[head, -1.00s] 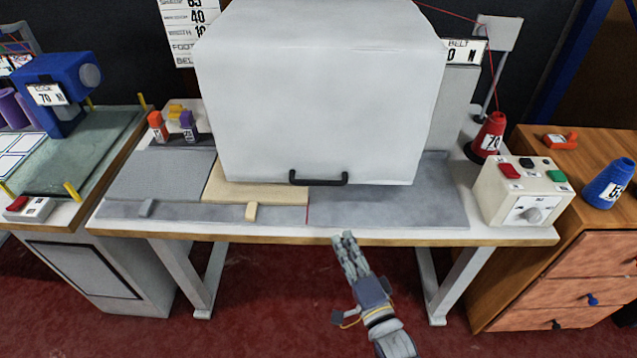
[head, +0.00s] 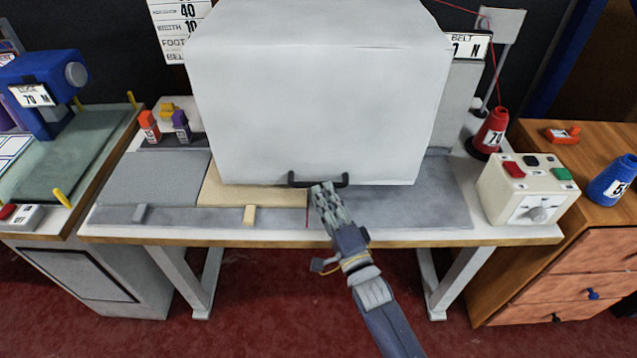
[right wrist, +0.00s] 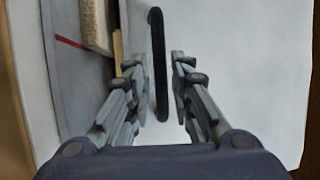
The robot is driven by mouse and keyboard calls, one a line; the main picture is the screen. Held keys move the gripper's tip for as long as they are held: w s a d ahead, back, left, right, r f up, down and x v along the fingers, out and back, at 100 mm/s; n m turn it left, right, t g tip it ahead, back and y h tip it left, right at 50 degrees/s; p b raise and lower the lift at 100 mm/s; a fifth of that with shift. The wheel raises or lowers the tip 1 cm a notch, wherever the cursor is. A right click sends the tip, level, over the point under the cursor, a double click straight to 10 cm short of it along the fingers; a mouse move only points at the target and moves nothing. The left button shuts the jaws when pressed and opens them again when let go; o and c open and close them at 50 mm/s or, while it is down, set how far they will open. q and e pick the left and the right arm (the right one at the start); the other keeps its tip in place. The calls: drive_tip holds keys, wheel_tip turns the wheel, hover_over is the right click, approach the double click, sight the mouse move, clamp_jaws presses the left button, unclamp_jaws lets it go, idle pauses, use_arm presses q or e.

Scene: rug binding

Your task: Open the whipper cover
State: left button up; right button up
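The whipper cover (head: 318,100) is a big pale grey box standing closed over the middle of the work table. Its black handle (head: 296,180) runs along the lower front edge. My right gripper (head: 322,186) is at the handle, its fingertips overlapping the handle's middle in the head view. In the right wrist view the two fingers (right wrist: 157,62) are apart, one on each side of the black handle (right wrist: 157,40), with a gap to the right finger. The left finger looks very near the bar; I cannot tell whether it touches. My left gripper is not in view.
The table (head: 360,236) has a beige plate (head: 250,190) and grey plates under the cover. A control box (head: 520,190) with red, black and green buttons and a red cone (head: 492,130) stand at right. Orange and purple bottles (head: 180,125) stand at left.

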sight(319, 183)
drive_tip(key=shift+x, duration=2.05)
clamp_jaws()
